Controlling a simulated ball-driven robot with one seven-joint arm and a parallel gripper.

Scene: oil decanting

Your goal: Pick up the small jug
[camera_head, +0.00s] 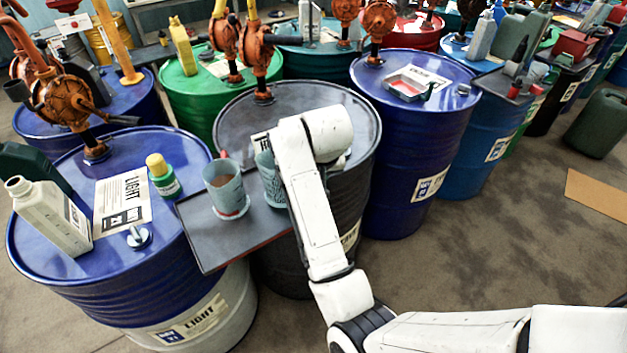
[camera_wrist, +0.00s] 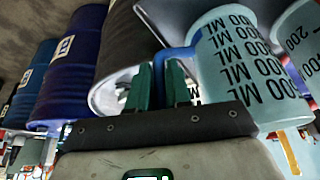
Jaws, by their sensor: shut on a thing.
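A pale blue jug (camera_wrist: 235,62) with black ML markings fills the middle right of the wrist view. My gripper (camera_wrist: 165,78) has its green fingers shut on this jug's blue handle (camera_wrist: 177,54). In the head view the jug (camera_head: 267,176) is partly hidden behind my white arm, and my gripper is hidden there. It is by the dark board's right end; I cannot tell whether it touches the board. A second pale blue jug (camera_head: 224,187) with brown contents stands on the board to its left, and shows at the wrist view's right edge (camera_wrist: 303,45).
The dark board (camera_head: 215,240) spans between a blue drum (camera_head: 50,270) and a black drum (camera_head: 290,265). A green bottle with a yellow cap (camera_head: 162,178) and a grey canister (camera_head: 50,215) stand on the left drum. Rusty hand pumps (camera_head: 75,95) rise behind.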

